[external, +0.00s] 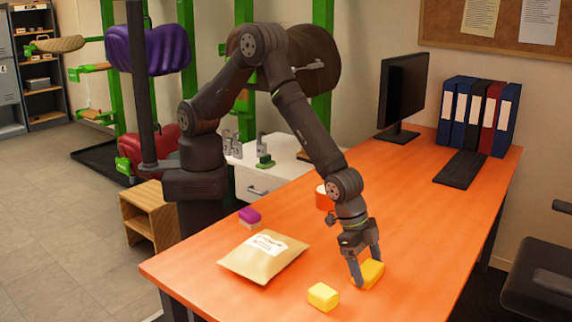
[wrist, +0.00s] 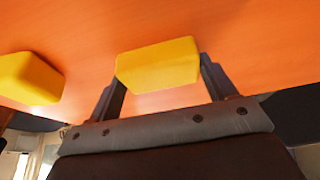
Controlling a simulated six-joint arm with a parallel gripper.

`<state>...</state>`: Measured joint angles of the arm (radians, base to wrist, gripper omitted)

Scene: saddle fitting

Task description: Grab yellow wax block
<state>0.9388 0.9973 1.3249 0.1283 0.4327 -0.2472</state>
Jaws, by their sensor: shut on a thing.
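My gripper (external: 366,268) reaches down to the orange table and is shut on a yellow wax block (external: 371,274). In the wrist view the same block (wrist: 158,64) sits between the two fingers, one at each end of it. In the external view the block is at table level; I cannot tell whether it touches the surface. A second yellow block (external: 323,297) lies on the table to the left, nearer the front edge. It also shows at the left of the wrist view (wrist: 28,78), apart from my gripper.
A tan paper packet (external: 264,256) and a purple-topped block (external: 249,217) lie left of my gripper. An orange round container (external: 325,198) stands behind it. A monitor (external: 402,92), keyboard (external: 460,178) and binders (external: 480,113) are at the back right. The table's right side is clear.

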